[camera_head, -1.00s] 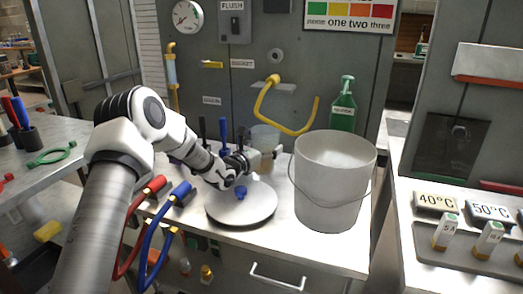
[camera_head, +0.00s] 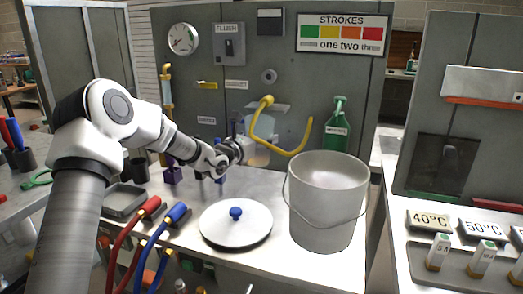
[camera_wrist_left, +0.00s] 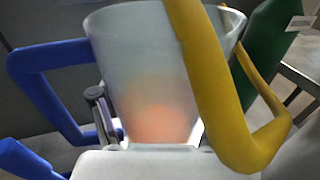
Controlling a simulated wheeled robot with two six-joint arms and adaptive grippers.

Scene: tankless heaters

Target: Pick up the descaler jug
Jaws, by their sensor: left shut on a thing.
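The descaler jug (camera_head: 259,153) is a pale, translucent vessel in front of the grey panel, behind the counter's lid. In the left wrist view the jug (camera_wrist_left: 140,75) fills the middle, upright, with an orange tint low down and a blue handle (camera_wrist_left: 38,95) on its left. My left gripper (camera_head: 243,151) is shut on the jug from the left side. One grey finger shows at the jug's left; the other is hidden. I cannot make out a label on the jug.
A yellow pipe (camera_head: 292,151) arches close to the jug and crosses in front of it in the wrist view. A green bottle (camera_head: 336,133) stands behind the white bucket (camera_head: 327,205). A white lid (camera_head: 225,233) with a blue knob lies in front. Red and blue hoses rise front left.

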